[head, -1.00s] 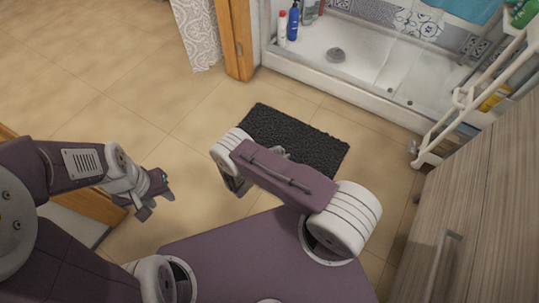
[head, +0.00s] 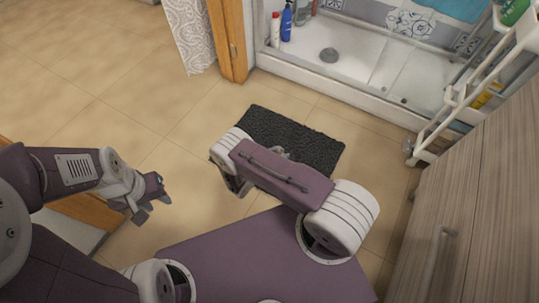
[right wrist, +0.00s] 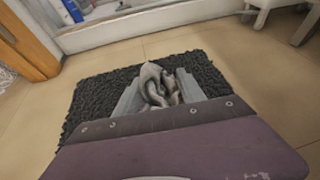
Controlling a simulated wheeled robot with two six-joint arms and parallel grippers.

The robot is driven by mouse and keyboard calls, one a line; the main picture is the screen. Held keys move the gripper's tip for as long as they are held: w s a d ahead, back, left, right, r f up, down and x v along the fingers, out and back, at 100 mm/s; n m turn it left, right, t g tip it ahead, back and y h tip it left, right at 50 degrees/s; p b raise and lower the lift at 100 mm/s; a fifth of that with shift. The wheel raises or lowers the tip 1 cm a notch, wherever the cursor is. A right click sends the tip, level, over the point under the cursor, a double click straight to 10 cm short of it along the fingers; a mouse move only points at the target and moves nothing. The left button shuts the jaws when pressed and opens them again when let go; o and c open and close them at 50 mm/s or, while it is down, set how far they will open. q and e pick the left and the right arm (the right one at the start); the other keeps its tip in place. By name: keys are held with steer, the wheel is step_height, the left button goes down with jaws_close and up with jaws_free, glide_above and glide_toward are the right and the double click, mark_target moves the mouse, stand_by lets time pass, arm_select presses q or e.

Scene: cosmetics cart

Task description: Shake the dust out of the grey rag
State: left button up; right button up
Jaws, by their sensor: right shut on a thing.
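The grey rag (right wrist: 160,86) is bunched up between the fingers of my right gripper (right wrist: 158,92) in the right wrist view. That gripper is shut on it, in front of the dark mat in this view. In the head view my right forearm hides most of this gripper; a small grey bit shows past the forearm's far edge, and I cannot tell if it is rag or gripper. My left gripper (head: 149,199) is at the left above the tiled floor, away from the rag. It is too small to tell whether its fingers are apart.
A dark shaggy mat (head: 301,144) lies on the tiles before the shower tray (head: 345,70). A white rack (head: 463,100) and a wooden cabinet (head: 485,190) stand at the right. A wooden door frame (head: 228,45) is at the back. Open floor lies at the left.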

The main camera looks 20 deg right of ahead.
steer(key=a+b, duration=0.3)
steer(key=a, duration=0.4)
steer(key=d+p, duration=0.3)
steer(key=d, duration=0.3)
steer(key=shift+d+r, duration=0.1)
steer(key=shift+d, duration=0.3)
steer(key=shift+f, duration=0.2)
